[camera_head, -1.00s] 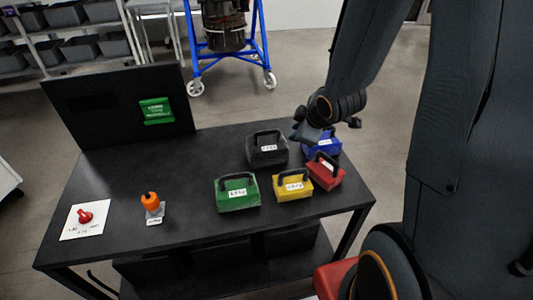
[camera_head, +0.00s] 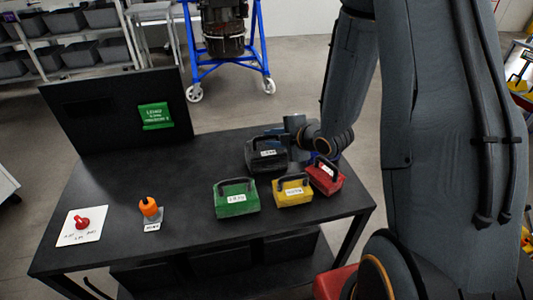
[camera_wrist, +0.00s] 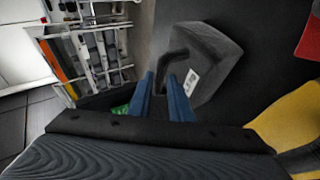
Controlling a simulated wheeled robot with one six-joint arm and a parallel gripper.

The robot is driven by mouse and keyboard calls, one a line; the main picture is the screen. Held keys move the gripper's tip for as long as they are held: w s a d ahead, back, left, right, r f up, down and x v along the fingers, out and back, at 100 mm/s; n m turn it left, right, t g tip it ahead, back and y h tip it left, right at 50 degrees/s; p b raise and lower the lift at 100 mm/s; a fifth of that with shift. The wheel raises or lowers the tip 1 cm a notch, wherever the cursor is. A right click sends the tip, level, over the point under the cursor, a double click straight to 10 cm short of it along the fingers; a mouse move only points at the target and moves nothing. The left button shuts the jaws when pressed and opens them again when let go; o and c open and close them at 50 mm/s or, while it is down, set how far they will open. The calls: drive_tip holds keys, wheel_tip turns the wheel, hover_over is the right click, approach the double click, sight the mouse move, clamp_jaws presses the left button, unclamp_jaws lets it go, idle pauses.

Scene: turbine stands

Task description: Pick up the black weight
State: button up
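The black weight (camera_head: 262,158) is a dark block with a loop handle and a white label. It stands on the black table, behind the green and yellow weights. My gripper (camera_head: 296,128) is at its right rear in the head view. In the wrist view the black weight (camera_wrist: 213,58) lies just beyond the two blue fingers, its handle (camera_wrist: 172,55) close to the fingertips. My gripper (camera_wrist: 161,80) is open there, with a gap between its fingers. The lower end of the handle appears in line with that gap; whether the fingers touch it I cannot tell.
Green (camera_head: 236,204), yellow (camera_head: 293,193) and red (camera_head: 325,179) weights stand close in front. A blue weight is mostly hidden by my arm. An orange-topped object (camera_head: 149,208) and a red knob on a white plate (camera_head: 82,224) stand left. The table's left middle is clear.

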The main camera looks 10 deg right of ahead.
sight(268, 136)
drive_tip(key=shift+p+x, duration=0.5)
drive_tip(key=shift+x, duration=1.15)
drive_tip(key=shift+d, duration=0.1)
clamp_jaws()
drive_tip(key=shift+w+r, duration=0.15)
wheel_tip(268, 136, up, 18)
drive_tip(key=b, duration=0.2)
drive_tip(key=shift+b, duration=0.4)
